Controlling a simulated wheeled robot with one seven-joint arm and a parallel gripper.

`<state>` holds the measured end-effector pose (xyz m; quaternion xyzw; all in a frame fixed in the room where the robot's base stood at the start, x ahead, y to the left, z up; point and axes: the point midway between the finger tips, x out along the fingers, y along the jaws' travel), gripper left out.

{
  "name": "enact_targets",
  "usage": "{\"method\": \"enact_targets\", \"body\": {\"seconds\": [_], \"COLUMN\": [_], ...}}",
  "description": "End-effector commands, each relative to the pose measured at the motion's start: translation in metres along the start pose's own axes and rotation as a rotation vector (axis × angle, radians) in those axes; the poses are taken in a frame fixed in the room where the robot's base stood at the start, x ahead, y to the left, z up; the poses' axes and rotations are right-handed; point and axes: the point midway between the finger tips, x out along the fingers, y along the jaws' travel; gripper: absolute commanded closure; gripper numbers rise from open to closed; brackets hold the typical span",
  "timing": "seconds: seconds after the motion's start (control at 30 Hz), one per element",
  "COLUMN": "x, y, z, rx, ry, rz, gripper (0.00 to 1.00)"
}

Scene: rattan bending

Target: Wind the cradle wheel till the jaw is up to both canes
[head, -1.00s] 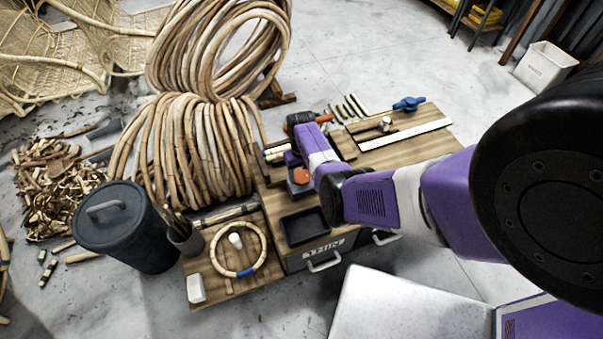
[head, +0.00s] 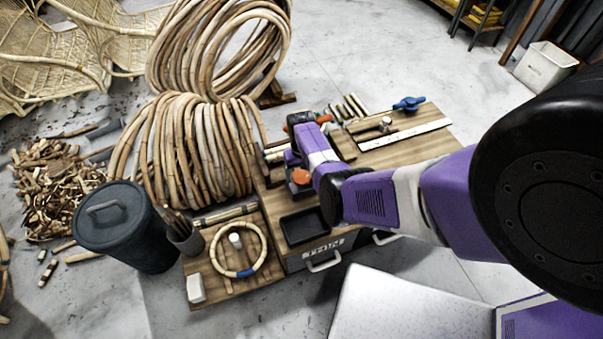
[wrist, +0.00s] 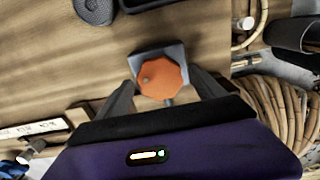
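The orange wheel (wrist: 160,78) is a faceted knob with a small pale spot, on a dark grey block (wrist: 150,52) on the wooden bench. It also shows in the head view (head: 301,176), just beside my wrist. My gripper (wrist: 163,82) has its two dark fingers spread, one on each side of the wheel. I see no clear contact between the fingers and the wheel. Pale cane ends (head: 274,153) show at the left of my wrist in the head view. The jaw and its gap to the canes are hidden by my arm.
A black tray (head: 303,226) lies in front of the wheel. A cane ring (head: 261,262) and a dark cup (head: 186,240) are at the left. Large cane coils (head: 185,150) stand behind. A ruler (head: 405,134) and a blue-handled tool (head: 409,104) are at the right.

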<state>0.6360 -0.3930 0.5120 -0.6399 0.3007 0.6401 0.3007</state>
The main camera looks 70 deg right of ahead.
Motion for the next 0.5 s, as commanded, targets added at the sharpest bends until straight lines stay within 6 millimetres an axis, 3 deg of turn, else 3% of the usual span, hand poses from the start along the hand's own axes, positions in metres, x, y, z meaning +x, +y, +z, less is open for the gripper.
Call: {"method": "enact_targets", "body": {"seconds": [0.27, 0.5], "x": [-0.008, -0.047], "y": [0.0, 0.0], "z": [0.0, -0.001], "rx": [-0.001, 0.0], "ry": [0.001, 0.003], "rz": [0.0, 0.001], "gripper": [0.21, 0.21]}}
